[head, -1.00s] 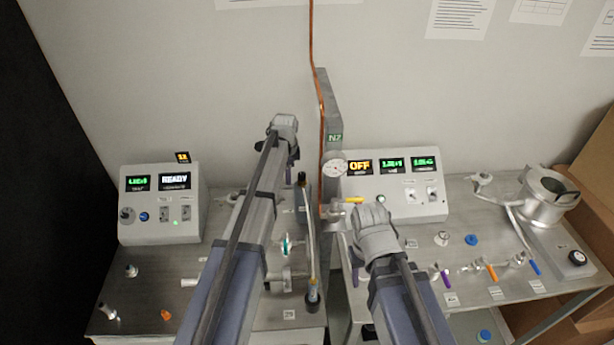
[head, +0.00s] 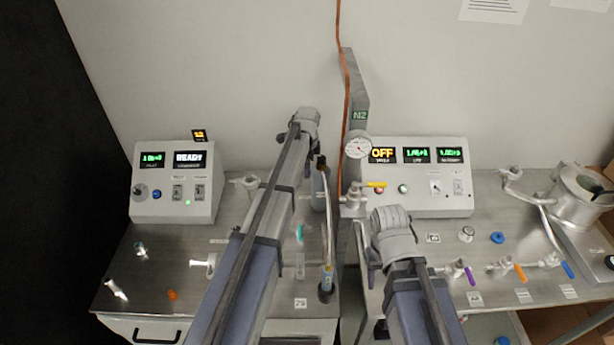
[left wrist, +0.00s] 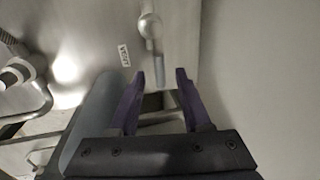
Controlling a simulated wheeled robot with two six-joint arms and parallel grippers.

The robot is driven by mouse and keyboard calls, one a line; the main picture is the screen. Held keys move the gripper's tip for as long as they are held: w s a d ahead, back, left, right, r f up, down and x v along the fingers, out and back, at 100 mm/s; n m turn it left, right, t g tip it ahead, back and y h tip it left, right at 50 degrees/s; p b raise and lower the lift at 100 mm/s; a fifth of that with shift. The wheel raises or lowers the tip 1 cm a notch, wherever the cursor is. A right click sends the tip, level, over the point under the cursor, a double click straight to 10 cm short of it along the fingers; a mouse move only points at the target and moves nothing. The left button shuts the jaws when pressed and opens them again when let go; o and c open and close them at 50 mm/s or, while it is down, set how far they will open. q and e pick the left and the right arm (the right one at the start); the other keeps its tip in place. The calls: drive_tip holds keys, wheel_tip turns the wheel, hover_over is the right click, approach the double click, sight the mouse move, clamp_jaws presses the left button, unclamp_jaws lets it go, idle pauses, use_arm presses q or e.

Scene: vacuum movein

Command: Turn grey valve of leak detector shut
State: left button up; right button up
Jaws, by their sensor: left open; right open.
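In the left wrist view a metal valve with a rounded body and a short grey handle (left wrist: 158,68) shows ahead of my left gripper (left wrist: 161,85). The handle points down in the picture, toward the gap between the fingertips. The gripper is open and empty; I cannot tell how far the handle is from it. In the head view the leak detector's control box (head: 175,182) reads READY, and a grey handle (head: 300,265) shows beside my left arm. My right arm's gripper is hidden too.
A teal handle (head: 300,232) and an upright hose (head: 328,220) stand close to the left arm. A post marked N2 (head: 352,90) with a gauge (head: 357,148) rises between the carts. The right cart carries a control box (head: 425,185) and purple, orange and blue valve handles.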

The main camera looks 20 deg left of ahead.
use_arm(q)
drive_tip(key=shift+w+f, duration=0.1)
drive_tip(key=shift+f, duration=0.5)
clamp_jaws()
idle(1.1)
